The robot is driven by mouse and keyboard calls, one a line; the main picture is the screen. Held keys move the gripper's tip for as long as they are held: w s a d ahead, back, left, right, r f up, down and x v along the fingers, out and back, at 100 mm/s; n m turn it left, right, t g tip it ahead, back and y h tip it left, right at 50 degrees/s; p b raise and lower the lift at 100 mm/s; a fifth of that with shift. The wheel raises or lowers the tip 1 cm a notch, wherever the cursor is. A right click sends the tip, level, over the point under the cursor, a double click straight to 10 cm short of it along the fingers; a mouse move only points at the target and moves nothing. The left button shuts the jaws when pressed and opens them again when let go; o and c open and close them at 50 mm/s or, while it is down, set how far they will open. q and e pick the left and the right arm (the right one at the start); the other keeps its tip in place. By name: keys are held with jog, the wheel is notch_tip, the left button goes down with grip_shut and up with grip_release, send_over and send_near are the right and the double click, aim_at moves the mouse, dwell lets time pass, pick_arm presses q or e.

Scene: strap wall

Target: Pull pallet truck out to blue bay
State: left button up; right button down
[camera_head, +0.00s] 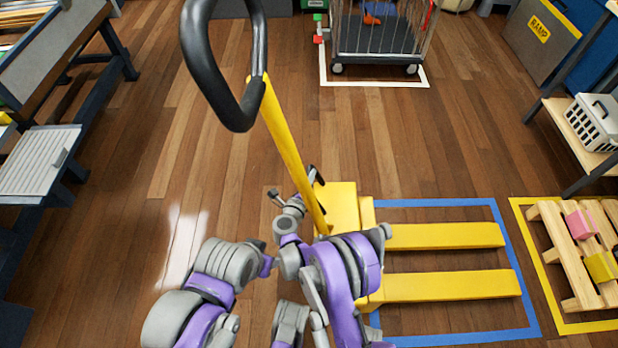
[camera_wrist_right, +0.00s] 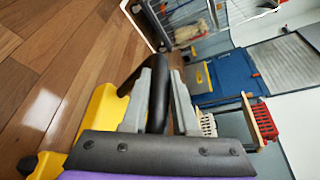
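The yellow pallet truck (camera_head: 345,205) stands with its forks over the blue-outlined bay (camera_head: 507,265). Its yellow shaft (camera_head: 285,135) leans up and left to a black loop handle (camera_head: 232,105), which looms close to my head camera. My right gripper (camera_head: 296,186) is beside the shaft, below the handle in the picture. In the right wrist view its two grey fingers (camera_wrist_right: 164,75) stand apart, with a dark curved bar (camera_wrist_right: 130,80) beside and partly between them; contact is unclear. The yellow truck body (camera_wrist_right: 95,120) shows at left. My left gripper cannot be made out.
A wire cage cart (camera_head: 378,35) stands in a white outline at the back. A wooden pallet (camera_head: 560,262) with blocks lies in a yellow outline at right. A workbench (camera_head: 55,50) lines the left. The wood floor left of the truck is clear.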

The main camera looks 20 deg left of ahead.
jog(key=c, duration=0.7)
grip_release()
jog(key=shift+s+a+f, duration=0.15)
jog(key=shift+a, duration=0.1)
jog(key=shift+c, duration=0.2)
jog(key=shift+o, duration=0.3)
jog(key=shift+d, duration=0.1)
jog(key=p+v, duration=0.2)
jog(key=v, duration=0.8)
jog(key=shift+s, duration=0.35)
